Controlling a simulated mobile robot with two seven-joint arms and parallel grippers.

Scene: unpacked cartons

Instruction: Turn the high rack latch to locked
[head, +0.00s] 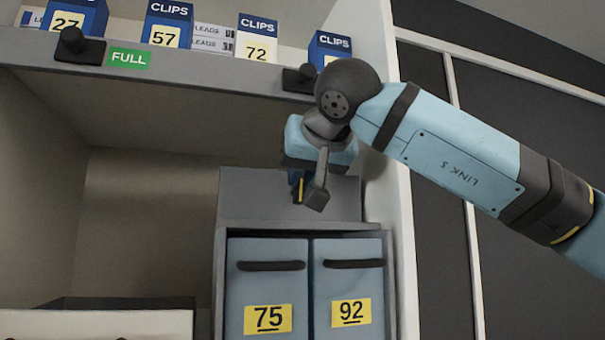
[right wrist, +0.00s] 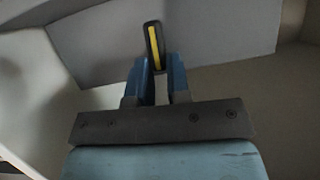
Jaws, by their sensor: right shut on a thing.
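The latch is a black handle with a yellow stripe (head: 301,189) on the grey panel (head: 246,192) above two drawers; only a part of it shows past my arm. In the right wrist view the handle (right wrist: 153,42) stands nearly upright against the panel, with its lower end between my two blue fingers. My right gripper (right wrist: 158,74) is shut on it. In the head view the same gripper (head: 296,178) is mostly hidden behind my own wrist. No lock marking is readable. My left gripper is not in view.
Two blue-grey drawers marked 75 (head: 268,290) and 92 (head: 348,285) sit below the panel. A shelf edge (head: 200,84) with dark knobs and a green FULL label (head: 128,59) runs above, carrying several CLIPS boxes (head: 168,24). The cabinet side wall (head: 397,200) stands close at right.

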